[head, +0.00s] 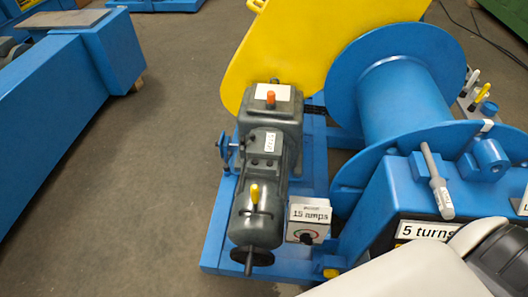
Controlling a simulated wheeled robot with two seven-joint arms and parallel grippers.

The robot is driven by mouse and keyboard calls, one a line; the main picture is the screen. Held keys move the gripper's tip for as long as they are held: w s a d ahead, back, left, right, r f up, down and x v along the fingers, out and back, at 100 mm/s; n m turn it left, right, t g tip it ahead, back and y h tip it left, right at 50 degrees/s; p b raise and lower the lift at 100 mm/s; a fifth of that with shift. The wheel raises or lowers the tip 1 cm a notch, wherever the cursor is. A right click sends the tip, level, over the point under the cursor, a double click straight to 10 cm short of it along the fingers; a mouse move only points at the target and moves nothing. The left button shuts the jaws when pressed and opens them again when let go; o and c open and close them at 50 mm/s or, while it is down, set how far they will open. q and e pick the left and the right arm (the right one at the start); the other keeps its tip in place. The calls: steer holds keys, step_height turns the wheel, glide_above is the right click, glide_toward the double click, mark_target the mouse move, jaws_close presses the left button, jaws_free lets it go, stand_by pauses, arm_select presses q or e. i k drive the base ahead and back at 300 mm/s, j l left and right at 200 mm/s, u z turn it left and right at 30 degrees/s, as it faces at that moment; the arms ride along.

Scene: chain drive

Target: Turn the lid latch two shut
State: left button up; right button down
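I cannot tell which part is lid latch two; no label naming it is readable. A small yellow handle (254,193) stands upright on the dark grey motor (262,215). An orange knob (270,97) stands on top of the grey gearbox (270,118). The large yellow chain guard (300,40) is behind the gearbox. Neither gripper shows. A white and dark link of my arm (420,270) fills the lower right corner and hides part of the machine there.
A blue drum (395,85) with wide flanges is right of the gearbox. A "15 amps" box (309,218) stands beside the motor. A grey lever (437,180) leans above the "5 turns" label (428,230). A blue beam (50,110) lies left; bare floor (150,180) lies between.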

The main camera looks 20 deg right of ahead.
mark_target(243, 144)
steer(key=k+l+u, duration=0.1)
steer(key=k+u, duration=0.25)
steer(key=k+l+u, duration=0.1)
steer(key=k+u, duration=0.4)
steer(key=u, duration=0.2)
